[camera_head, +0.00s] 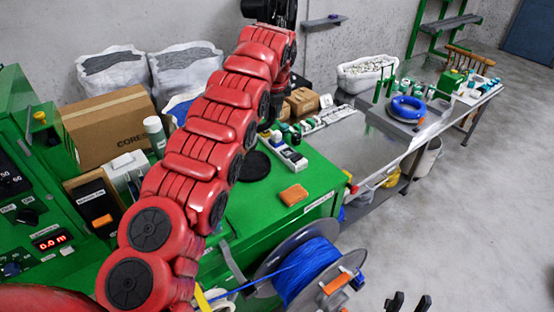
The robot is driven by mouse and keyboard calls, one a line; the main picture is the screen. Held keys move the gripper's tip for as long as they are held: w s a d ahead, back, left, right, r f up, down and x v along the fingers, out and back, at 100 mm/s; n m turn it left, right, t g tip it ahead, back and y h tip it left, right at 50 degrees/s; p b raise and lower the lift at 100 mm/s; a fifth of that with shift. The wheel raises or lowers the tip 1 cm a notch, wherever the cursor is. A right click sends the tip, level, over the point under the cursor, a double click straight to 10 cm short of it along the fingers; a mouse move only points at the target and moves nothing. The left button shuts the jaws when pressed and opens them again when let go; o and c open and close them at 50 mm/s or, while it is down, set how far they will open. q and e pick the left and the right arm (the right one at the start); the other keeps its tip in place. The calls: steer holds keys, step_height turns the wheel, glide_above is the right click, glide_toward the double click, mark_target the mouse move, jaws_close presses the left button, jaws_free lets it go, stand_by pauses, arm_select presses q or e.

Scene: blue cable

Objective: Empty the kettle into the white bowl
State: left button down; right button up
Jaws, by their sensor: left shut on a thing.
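My red left arm crosses the picture from the bottom left to the top middle, then folds down behind itself. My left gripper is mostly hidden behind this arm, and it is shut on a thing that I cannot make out. I cannot pick out the kettle or the white bowl; the arm covers part of the green bench. A black round disc (254,165) lies flat on the bench beside the arm. My right gripper (409,303) shows only two dark fingertips at the bottom edge, spread apart with nothing seen between them.
The green bench top (262,207) holds an orange-brown block (294,195) and a grey-white device (289,152). A blue cable reel (303,272) stands in front. A cardboard box (108,130) is at the left. Further back are a blue cable coil (408,108) and a white tub (367,75). Floor at right is clear.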

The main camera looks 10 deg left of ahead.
arm_select(q)
step_height(320, 180, down, 20)
steer(key=b, duration=1.4)
step_height(320, 180, up, 8)
steer(key=s+a+n+t+h+b, duration=0.1)
steer(key=a+t+h+b, duration=0.1)
steer(key=h+b, duration=0.2)
steer(key=shift+a+f+t, duration=0.15)
steer(key=shift+t, duration=0.15)
